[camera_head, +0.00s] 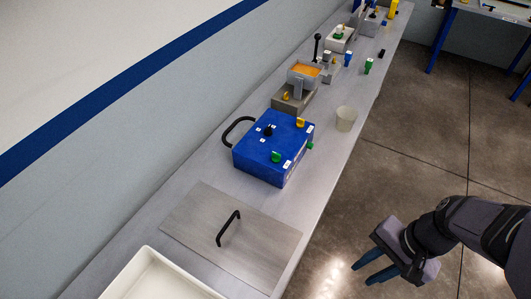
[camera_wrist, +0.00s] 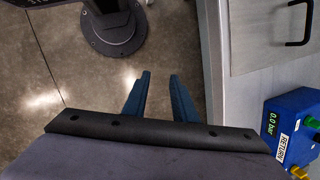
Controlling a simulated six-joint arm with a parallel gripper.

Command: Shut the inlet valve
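The blue box (camera_head: 262,164) stands on the bench, with a green knob (camera_head: 276,156), a black knob (camera_head: 268,130) and a yellow knob (camera_head: 300,122) on top. Another green knob (camera_head: 310,145) sticks out of its right side. I cannot tell which one is the inlet valve; the box's labels are too small to read in the head view. In the wrist view, part of the blue box (camera_wrist: 290,108) shows at the right edge, with a "RETURN" label and a "0.0 bar" display. My gripper (camera_head: 361,274) is open and empty, beyond the bench's right edge over the floor, away from the box. Its blue fingers (camera_wrist: 160,76) are apart.
A flat metal lid (camera_head: 190,215) with a black handle lies on the bench before the box. A white tray (camera_head: 150,275) is nearest.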

